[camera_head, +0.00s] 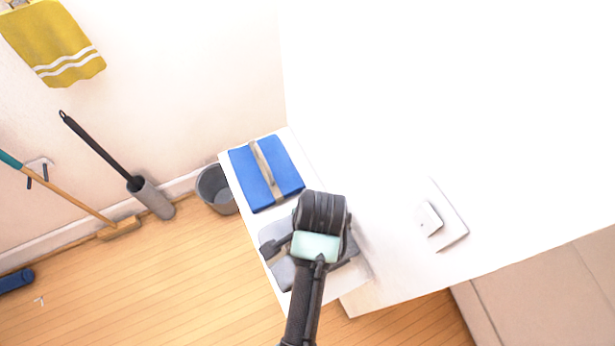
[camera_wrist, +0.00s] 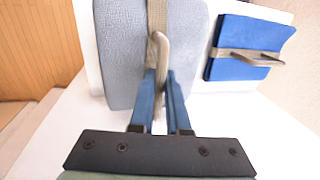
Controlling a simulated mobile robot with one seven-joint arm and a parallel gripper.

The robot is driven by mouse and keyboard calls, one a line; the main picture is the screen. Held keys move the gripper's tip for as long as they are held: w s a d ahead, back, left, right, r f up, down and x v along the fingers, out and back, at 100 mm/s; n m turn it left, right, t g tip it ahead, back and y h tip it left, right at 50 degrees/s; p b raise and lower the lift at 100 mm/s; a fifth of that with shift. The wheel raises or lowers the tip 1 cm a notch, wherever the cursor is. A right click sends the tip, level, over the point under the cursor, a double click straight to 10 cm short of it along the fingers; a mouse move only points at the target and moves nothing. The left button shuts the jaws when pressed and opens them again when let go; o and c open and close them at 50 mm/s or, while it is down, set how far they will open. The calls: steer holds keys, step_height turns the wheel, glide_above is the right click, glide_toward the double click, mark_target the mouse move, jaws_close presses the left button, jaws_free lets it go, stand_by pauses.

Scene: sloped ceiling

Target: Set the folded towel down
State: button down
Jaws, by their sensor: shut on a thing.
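The folded towel (camera_head: 275,238) is grey with a beige band and a raised loop. It shows large in the wrist view (camera_wrist: 122,62). My gripper (camera_wrist: 160,80) is shut on the loop of the band, with one blue finger on each side. In the head view my gripper (camera_head: 318,245) is over the grey towel and hides much of it. The towel is flat, over or on the white top (camera_head: 235,205); I cannot tell whether it touches.
A blue folded bundle with a beige band (camera_head: 245,180) lies on the white top behind the grey towel. A grey bin (camera_head: 213,190) stands left of it. A white switch plate (camera_head: 447,215) is at the right. A yellow towel (camera_head: 50,40) hangs on the wall.

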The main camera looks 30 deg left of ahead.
step_height(320, 180, down, 4)
steer(key=shift+w+f+p, duration=0.15)
steer(key=shift+f+p, duration=0.25)
steer(key=shift+f, duration=0.1)
steer(key=c, duration=0.9)
jaws_free()
